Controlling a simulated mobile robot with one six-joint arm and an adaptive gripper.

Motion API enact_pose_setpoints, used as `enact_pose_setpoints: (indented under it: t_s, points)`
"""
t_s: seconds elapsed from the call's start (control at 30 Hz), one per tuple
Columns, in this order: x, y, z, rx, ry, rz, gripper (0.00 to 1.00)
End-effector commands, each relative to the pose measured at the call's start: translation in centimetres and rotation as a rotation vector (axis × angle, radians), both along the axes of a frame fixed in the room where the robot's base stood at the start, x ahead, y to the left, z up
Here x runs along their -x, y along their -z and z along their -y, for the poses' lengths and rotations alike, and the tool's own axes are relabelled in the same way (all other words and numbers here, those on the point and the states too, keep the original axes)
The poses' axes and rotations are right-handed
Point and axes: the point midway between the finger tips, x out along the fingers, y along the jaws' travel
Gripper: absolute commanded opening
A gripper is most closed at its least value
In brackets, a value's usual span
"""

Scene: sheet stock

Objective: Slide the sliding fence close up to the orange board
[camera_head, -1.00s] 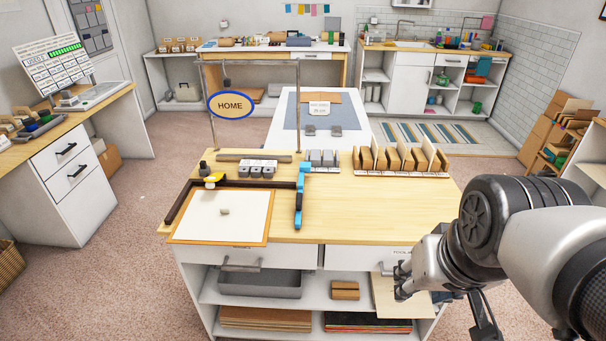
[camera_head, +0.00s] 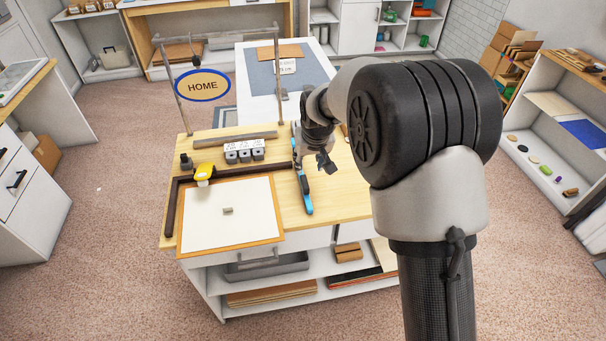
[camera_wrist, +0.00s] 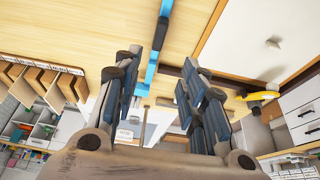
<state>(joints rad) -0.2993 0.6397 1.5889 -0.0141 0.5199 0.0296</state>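The orange board (camera_head: 270,238) lies flat on the bench, its top mostly covered by a white sheet. The sliding fence (camera_head: 308,199), a blue and dark bar, stands to the board's right, with a strip of bare wood between them. My gripper (camera_head: 327,163) is just right of the fence, above the bench. In the wrist view my gripper (camera_wrist: 163,68) has its two fingers apart with nothing held. The blue fence (camera_wrist: 165,30) shows beyond and between the fingers there, and the board's orange edge (camera_wrist: 207,32) is to its right. I cannot tell whether a finger touches the fence.
A dark rail (camera_head: 171,212) runs along the board's left and back sides. A yellow tool (camera_head: 204,173) sits at the back left corner. A small grey piece (camera_head: 227,210) lies on the sheet.

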Motion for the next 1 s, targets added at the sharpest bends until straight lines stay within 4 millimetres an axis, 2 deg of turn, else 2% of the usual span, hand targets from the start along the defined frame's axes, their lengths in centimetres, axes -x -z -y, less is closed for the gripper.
enact_pose_setpoints:
  t_s: [0.6, 0.8, 1.0]
  points:
    - [-4.6, 12.0, -1.3, 0.001, 0.000, -0.002, 0.38]
    - [-5.6, 14.4, -1.6, 0.000, 0.000, -0.001, 0.38]
    - [-6.0, 15.1, -1.7, 0.000, 0.000, 0.000, 0.38]
